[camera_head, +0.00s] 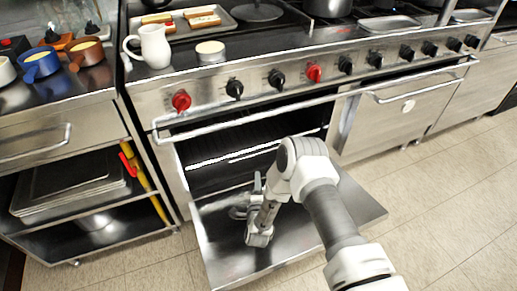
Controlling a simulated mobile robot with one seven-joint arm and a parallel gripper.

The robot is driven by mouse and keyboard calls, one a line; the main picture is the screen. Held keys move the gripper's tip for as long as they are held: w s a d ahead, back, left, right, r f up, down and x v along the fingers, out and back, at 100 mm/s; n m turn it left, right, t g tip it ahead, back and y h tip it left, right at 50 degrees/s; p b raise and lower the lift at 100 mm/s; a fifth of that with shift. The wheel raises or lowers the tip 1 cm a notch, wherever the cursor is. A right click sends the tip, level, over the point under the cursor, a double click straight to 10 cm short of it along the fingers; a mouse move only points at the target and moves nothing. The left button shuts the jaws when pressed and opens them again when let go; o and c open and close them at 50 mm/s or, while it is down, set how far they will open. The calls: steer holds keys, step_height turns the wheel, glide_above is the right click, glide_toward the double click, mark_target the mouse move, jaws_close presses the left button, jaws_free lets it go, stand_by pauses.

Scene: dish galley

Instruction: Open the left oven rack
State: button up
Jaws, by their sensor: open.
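The left oven (240,150) stands open, with its door (225,260) folded down toward the floor. A dark rack (245,138) with wire bars sits inside the cavity, with a bright front edge (222,157). My gripper (240,207) is over the inner side of the lowered door, below and in front of the rack. It looks apart from the rack and holds nothing that I can see. My arm hides part of the door and the right side of the oven opening. The fingertips are small and partly hidden.
A long rail (330,98) runs across the range front above the opening. Red and black knobs (276,80) line the panel. A closed right oven door (405,110) is beside it. A shelf unit with trays (75,185) stands at left. Tiled floor (440,185) is clear at right.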

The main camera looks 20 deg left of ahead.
mark_target(258, 153)
steer(key=shift+b+x, duration=3.3)
steer(key=shift+x, duration=5.45)
steer(key=shift+s+a+f, duration=0.1)
steer(key=c, duration=0.6)
jaws_close()
